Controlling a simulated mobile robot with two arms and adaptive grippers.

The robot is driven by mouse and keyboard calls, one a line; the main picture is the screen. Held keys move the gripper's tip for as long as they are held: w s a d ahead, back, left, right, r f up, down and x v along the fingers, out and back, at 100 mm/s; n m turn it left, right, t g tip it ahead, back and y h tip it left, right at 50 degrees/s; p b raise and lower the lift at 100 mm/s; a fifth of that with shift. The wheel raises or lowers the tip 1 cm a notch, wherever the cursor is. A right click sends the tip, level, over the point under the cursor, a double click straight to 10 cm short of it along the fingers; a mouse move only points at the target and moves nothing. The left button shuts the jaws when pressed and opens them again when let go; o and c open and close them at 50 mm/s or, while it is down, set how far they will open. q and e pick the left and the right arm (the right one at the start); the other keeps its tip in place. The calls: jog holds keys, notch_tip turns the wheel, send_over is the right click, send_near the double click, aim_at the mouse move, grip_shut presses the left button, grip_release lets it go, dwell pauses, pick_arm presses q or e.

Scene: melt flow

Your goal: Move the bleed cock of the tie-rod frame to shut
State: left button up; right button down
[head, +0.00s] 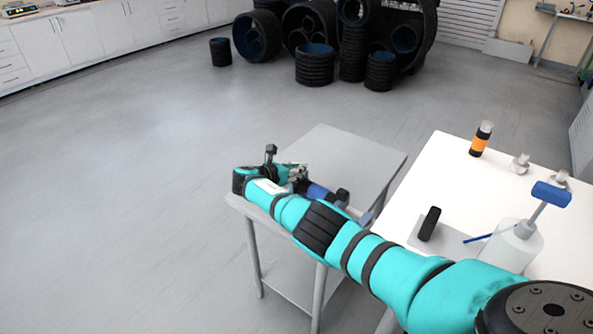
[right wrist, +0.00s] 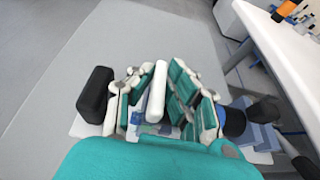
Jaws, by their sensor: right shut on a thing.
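The tie-rod frame (head: 319,192), a blue and grey assembly with black parts, sits on a small grey table and is partly hidden behind my right arm. It also shows in the right wrist view (right wrist: 262,136). My right gripper (head: 293,175) is at its left end. In the right wrist view, the gripper's green-padded fingers (right wrist: 158,98) are shut around an upright white lever (right wrist: 157,85), which looks like the bleed cock's handle. A black upright block (right wrist: 95,95) stands left of the fingers. The lever's base is mostly hidden. My left gripper is out of view.
The small grey table (head: 345,145) has a clear far part. Black ribbed pipes (head: 315,64) stand at the back; the floor left is clear.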

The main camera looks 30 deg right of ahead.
jog(key=c, duration=1.3)
grip_release()
jog(key=v, duration=1.2)
